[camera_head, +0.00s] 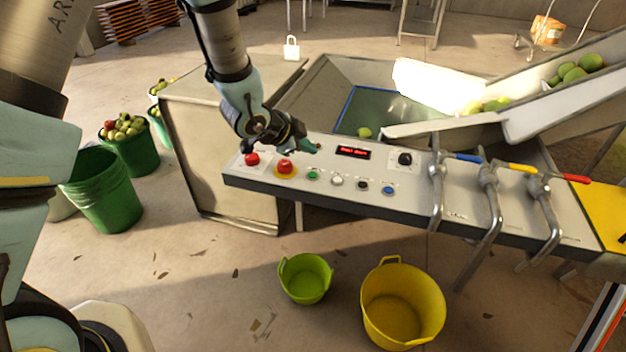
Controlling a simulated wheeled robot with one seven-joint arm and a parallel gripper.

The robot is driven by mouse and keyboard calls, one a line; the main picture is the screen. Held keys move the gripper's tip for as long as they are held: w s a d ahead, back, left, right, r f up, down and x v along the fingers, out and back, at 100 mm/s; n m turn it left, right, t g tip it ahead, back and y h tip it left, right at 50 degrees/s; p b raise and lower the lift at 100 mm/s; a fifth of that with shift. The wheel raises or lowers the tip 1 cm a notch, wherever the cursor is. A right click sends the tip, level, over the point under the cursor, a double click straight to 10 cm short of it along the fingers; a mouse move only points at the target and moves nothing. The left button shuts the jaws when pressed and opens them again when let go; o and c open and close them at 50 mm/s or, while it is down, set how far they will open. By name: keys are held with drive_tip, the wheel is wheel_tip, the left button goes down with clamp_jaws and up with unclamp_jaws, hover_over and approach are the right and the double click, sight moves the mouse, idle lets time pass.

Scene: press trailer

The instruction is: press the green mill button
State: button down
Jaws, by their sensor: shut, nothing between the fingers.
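The green button (313,175) sits on the sloped grey control panel (450,215), just right of a red mushroom button (285,167) on a yellow base. It is small and in clear view; its label is too small to read. My gripper (314,149) is shut and empty. In the picture it appears just above the green button, over the panel's back edge. I cannot tell how far its tips are from the panel.
Another red button (251,159) lies left. White (337,181), black (362,185) and blue (388,190) buttons lie right, below a red display (353,153). Bent pipes with coloured valve handles (488,185) stand farther right. Green (305,279) and yellow (402,305) tubs stand on the floor in front.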

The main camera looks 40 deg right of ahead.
drive_tip(key=shift+f+b, duration=1.65)
drive_tip(key=shift+f, duration=0.9)
drive_tip(key=shift+f+b, duration=0.45)
drive_tip(key=shift+f+b, duration=0.35)
drive_tip(key=shift+b, duration=0.05)
idle(0.4)
drive_tip(key=shift+r, duration=0.15)
drive_tip(key=shift+r+p, duration=0.55)
drive_tip(key=shift+r, duration=0.1)
drive_tip(key=shift+r, duration=0.15)
wheel_tip(320, 180, up, 5)
drive_tip(key=p, duration=0.3)
drive_tip(key=shift+p, duration=0.3)
